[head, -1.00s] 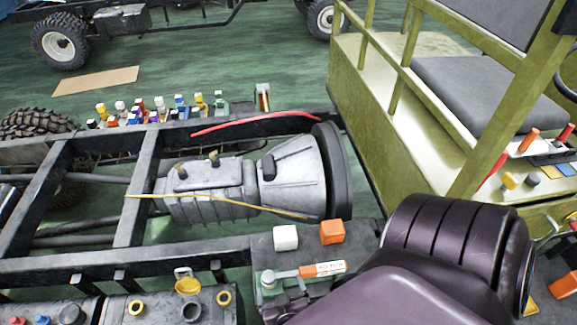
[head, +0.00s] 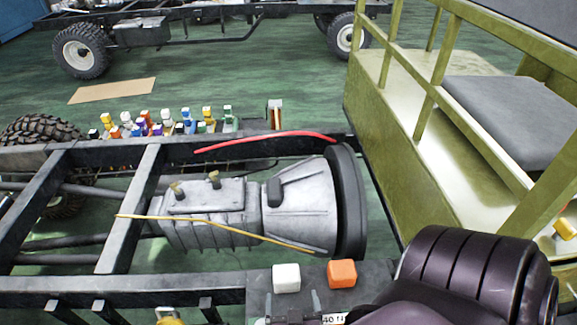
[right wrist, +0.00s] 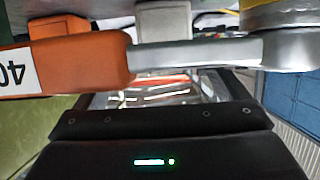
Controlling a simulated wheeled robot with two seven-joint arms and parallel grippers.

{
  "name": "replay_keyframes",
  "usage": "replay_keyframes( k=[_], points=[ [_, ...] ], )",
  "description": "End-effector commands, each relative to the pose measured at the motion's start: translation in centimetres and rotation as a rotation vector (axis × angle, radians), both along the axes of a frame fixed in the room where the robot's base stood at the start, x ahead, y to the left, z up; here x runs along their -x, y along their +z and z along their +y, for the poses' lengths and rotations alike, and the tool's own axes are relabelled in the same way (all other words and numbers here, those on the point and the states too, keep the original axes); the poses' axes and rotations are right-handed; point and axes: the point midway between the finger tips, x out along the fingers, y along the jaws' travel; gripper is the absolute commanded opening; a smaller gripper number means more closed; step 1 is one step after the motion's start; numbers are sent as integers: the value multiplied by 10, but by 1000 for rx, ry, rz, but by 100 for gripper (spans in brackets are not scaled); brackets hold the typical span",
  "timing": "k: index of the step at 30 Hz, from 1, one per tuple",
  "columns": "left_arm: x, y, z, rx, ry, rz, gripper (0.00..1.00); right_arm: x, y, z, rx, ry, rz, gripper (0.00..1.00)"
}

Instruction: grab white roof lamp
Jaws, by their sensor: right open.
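The white roof lamp (head: 286,278) is a small white block on the dark chassis plate, left of an orange lamp (head: 342,273). In the right wrist view the white lamp (right wrist: 164,20) shows pale at the top, partly cut off, beyond a tool. My right gripper (head: 292,304) is low in the head view, just on the near side of the white lamp. Its two thin grey fingers are apart and empty. My left gripper is out of view.
An orange-handled tool with a silver shaft (right wrist: 195,53) lies close in front of the right wrist camera. A grey gearbox (head: 215,210) with a yellow rod stands behind the lamps. A green cab (head: 430,150) rises at right. Several small coloured items (head: 165,125) stand beyond the frame.

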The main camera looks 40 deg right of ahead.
Motion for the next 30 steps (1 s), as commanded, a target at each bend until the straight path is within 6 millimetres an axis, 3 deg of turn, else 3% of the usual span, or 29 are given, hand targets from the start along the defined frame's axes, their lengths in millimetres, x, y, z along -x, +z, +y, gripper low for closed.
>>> replay_keyframes(
  k=[5, 15, 26, 30],
  points=[
    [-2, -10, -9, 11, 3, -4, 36, -15, -8, -11, 1, 1, -3, 94],
    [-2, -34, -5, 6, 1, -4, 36, -52, -20, -36, 1, 2, -3, 94],
    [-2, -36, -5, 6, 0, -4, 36, -60, -21, -42, -2, 1, 0, 94],
    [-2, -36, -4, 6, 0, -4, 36, -60, -21, -42, -2, 1, 0, 77]
  ],
)
